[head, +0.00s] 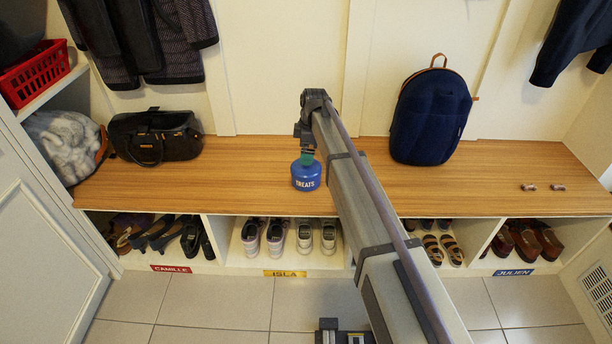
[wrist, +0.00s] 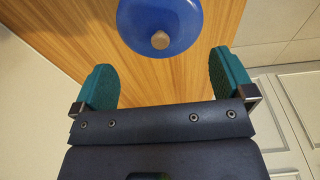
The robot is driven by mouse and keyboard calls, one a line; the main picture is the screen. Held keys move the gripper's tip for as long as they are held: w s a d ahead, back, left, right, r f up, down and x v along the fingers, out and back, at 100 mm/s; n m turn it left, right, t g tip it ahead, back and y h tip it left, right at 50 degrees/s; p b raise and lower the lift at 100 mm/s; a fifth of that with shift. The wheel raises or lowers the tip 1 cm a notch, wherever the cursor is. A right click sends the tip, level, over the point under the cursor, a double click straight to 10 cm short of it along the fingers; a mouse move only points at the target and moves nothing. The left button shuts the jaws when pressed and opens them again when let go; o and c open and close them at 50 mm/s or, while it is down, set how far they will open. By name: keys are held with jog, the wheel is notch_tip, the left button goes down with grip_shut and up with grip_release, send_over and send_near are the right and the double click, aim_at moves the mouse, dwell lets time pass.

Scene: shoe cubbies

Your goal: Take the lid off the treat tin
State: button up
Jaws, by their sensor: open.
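The blue treat tin (head: 306,178), marked TREATS in white, stands upright on the wooden bench near its front edge. In the wrist view I see its round blue lid (wrist: 160,18) from above, with a small tan knob (wrist: 160,40). The lid is on the tin. My gripper (head: 307,157) is right above the tin in the head view and hides part of its top. In the wrist view the teal fingers of my gripper (wrist: 164,75) are wide apart with nothing between them. The lid lies just beyond the fingertips.
The wooden bench (head: 245,185) is clear around the tin. Shoes fill the cubbies below.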

notch_tip(320, 180, down, 6)
jog(key=b, duration=0.5)
jog(key=shift+a+r, duration=0.15)
jog(key=shift+r, duration=0.05)
jog(key=shift+s+r, duration=0.1)
jog(key=shift+r, duration=0.15)
jog(key=c, duration=0.9)
